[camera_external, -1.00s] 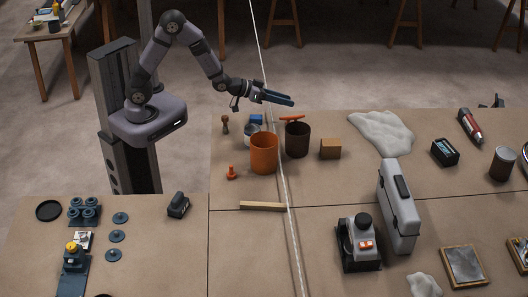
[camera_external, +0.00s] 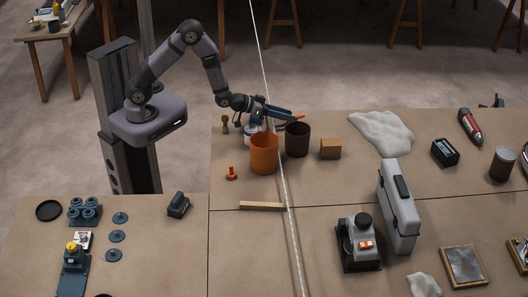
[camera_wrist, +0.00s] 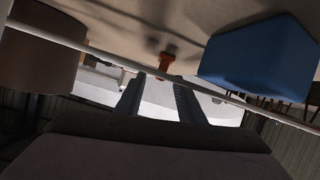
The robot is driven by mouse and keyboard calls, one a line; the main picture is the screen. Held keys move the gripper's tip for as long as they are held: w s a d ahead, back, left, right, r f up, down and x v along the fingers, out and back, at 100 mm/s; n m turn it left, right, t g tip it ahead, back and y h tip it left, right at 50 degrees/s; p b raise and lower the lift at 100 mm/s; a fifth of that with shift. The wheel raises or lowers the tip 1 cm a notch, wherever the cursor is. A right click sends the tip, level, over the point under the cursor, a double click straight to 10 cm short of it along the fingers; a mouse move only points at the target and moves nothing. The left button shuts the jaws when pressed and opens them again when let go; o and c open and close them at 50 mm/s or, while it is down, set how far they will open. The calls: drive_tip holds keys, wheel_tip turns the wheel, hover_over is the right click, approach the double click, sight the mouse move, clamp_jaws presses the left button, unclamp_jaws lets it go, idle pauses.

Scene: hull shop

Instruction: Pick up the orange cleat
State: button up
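The orange cleat (camera_external: 299,117) lies behind the brown cup in the outside view, mostly hidden by my fingers, with one orange end showing. In the wrist view the cleat (camera_wrist: 167,61) appears ahead, just past the fingertips and roughly in line with the gap between them. My gripper (camera_external: 290,115) is low over the back of the table, pointing right. In the wrist view my gripper (camera_wrist: 158,82) has its two dark fingers apart, with nothing held between them.
The brown cup (camera_external: 297,142) and an orange cup (camera_external: 264,155) stand close in front. A blue block (camera_wrist: 262,60) is near the fingers. A small orange peg (camera_external: 231,173) and a cardboard-coloured box (camera_external: 330,149) stand nearby. A pale line (camera_external: 276,105) runs down beside the gripper.

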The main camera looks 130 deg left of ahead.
drive_tip(key=shift+x, duration=2.2)
drive_tip(key=shift+d, duration=0.1)
clamp_jaws()
